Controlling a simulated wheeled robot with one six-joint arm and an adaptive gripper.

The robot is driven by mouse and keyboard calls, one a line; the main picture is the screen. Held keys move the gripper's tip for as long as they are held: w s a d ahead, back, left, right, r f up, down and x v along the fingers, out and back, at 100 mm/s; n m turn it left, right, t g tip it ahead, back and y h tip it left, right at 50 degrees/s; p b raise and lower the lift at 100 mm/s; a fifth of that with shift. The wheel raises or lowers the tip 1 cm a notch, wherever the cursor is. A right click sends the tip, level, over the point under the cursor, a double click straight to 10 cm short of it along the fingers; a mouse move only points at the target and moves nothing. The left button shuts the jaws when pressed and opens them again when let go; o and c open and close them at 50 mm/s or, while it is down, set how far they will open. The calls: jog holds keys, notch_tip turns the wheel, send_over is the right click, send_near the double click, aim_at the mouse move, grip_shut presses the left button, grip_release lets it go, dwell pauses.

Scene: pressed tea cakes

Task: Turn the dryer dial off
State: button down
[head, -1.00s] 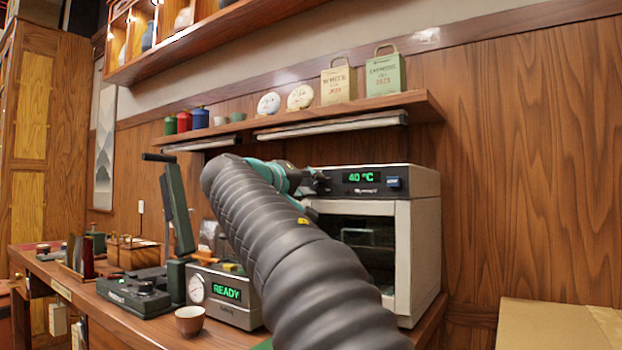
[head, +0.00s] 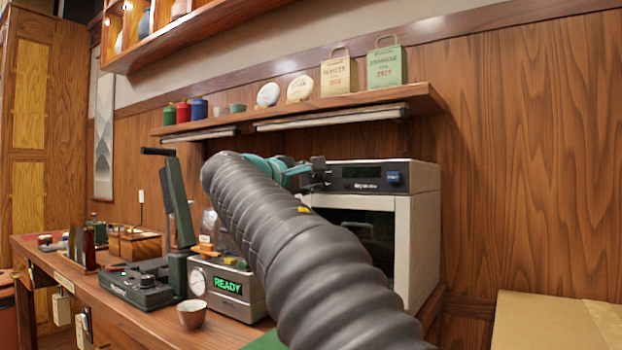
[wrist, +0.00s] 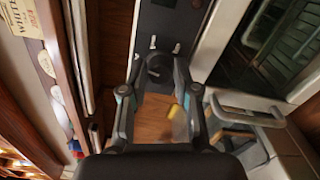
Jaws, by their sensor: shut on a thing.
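The dryer (head: 425,245) is a pale cabinet with a glass door and a dark control panel on top. Its display (head: 362,172) is dark, and a blue button (head: 394,178) sits to the right of it. My gripper (head: 318,176) is at the left part of the panel. In the wrist view my gripper (wrist: 158,76) has its two fingers closed around the round dark dial (wrist: 159,65). A pale mark shows on the panel beside the dial. In the head view the dial is mostly hidden by my gripper.
A wooden shelf (head: 300,116) with tea cakes, bags and canisters runs above the dryer. Left of my arm are a device reading READY (head: 229,285), a small cup (head: 192,314) and a dark lever press (head: 140,287). A cardboard box (head: 540,322) stands at lower right.

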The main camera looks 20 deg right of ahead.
jog(key=shift+r+n, duration=0.2)
jog(key=shift+n, duration=1)
jog(key=c, duration=0.8)
grip_release()
jog(key=shift+c, duration=0.2)
jog(key=shift+f, duration=0.1)
jog(key=v, duration=1.2)
